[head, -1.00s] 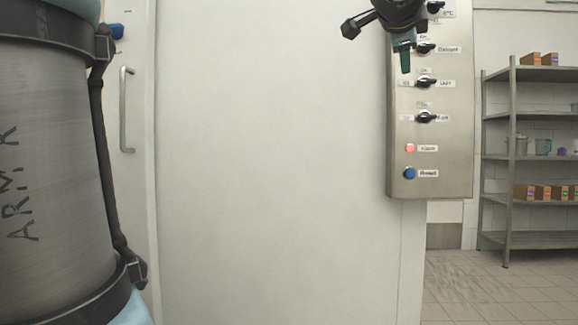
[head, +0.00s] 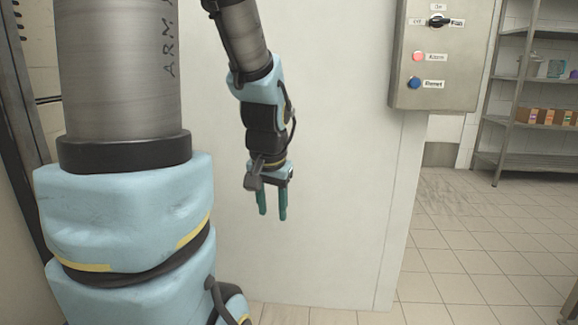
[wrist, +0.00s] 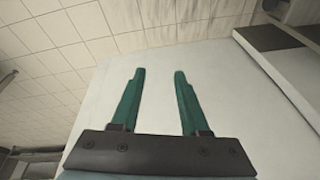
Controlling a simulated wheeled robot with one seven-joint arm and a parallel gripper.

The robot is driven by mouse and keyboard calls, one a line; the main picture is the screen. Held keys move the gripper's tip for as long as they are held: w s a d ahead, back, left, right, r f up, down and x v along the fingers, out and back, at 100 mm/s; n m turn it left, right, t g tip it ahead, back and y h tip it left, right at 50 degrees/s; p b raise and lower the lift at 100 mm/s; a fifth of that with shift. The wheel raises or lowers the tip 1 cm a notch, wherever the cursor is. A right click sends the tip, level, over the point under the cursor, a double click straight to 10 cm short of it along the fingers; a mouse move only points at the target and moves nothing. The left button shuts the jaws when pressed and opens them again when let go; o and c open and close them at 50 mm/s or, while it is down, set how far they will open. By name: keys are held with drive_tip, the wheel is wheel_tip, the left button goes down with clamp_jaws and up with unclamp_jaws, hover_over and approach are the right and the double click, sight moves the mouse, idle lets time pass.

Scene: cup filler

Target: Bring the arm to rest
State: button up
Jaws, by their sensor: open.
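My gripper (head: 271,204) hangs fingers down in the middle of the head view, in front of the large pale panel (head: 335,190). Its two green fingers are apart with nothing between them. In the wrist view the gripper (wrist: 158,75) also shows open and empty, with the pale surface behind the fingers. My arm comes down from the top of the head view to the gripper, with the thicker arm links at the left.
A grey control box (head: 435,60) with a knob, a red Alarm light (head: 418,57) and a blue Reset button (head: 415,84) is at upper right. A metal shelf (head: 525,90) with small boxes stands at far right.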

drive_tip(key=s+a+f+n+g, duration=0.2)
drive_tip(key=s+a+f+n, duration=0.1)
drive_tip(key=s+f, duration=0.2)
wheel_tip(320, 180, up, 30)
drive_tip(key=p, duration=2.9)
drive_tip(key=shift+s, duration=0.1)
